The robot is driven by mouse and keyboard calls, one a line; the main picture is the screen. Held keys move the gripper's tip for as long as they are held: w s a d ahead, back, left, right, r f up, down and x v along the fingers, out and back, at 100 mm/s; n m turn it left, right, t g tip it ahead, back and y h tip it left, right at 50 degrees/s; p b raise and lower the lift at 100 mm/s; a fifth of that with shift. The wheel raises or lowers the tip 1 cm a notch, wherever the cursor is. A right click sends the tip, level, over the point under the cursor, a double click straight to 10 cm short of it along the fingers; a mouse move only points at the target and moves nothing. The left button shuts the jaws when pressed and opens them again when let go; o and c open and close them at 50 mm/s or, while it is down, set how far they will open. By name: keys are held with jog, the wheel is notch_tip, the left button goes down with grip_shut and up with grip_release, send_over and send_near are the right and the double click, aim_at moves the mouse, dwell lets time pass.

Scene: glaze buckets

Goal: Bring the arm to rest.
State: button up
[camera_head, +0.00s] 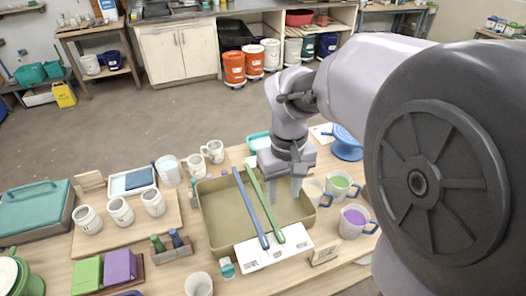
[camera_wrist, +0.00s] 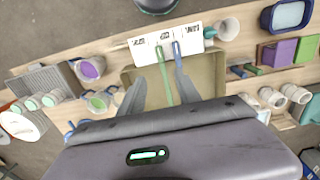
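My gripper (camera_head: 286,197) is above the right part of a tan tray (camera_head: 222,240) in the head view. Its two grey fingers are apart, with nothing seen held between them. In the wrist view my gripper (camera_wrist: 158,98) also shows open over the tray (camera_wrist: 207,75). A blue stick (camera_head: 249,207) and a green stick (camera_head: 265,210) lie across the tray, left of the fingers in the head view. Their near ends rest over a white labelled card (camera_head: 277,252). My arm comes in from the right and hides part of the table.
Cups with green glaze (camera_head: 341,184) and purple glaze (camera_head: 354,220) stand right of the tray. White mugs (camera_head: 120,211) stand on a board at left. A blue banding wheel (camera_head: 346,143) is behind the gripper. The floor (camera_head: 150,120) beyond the table is clear.

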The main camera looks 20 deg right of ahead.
jog(key=shift+f, duration=0.1)
jog(key=s+a+f+m+t+y+b, duration=0.1)
jog(key=s+a+f+m+t+b, duration=0.1)
jog(key=s+b, duration=0.4)
jog(key=s+a+f+m+t+y+b, duration=0.1)
jog(key=s+a+f+m+t+b, duration=0.1)
jog(key=s+a+b, duration=0.3)
jog(key=shift+s+a+f+m+t+b, duration=0.4)
jog(key=shift+a+f+t, duration=0.1)
jog(key=shift+a+t, duration=0.35)
jog(key=shift+w+d, duration=0.1)
jog(key=shift+d, duration=0.05)
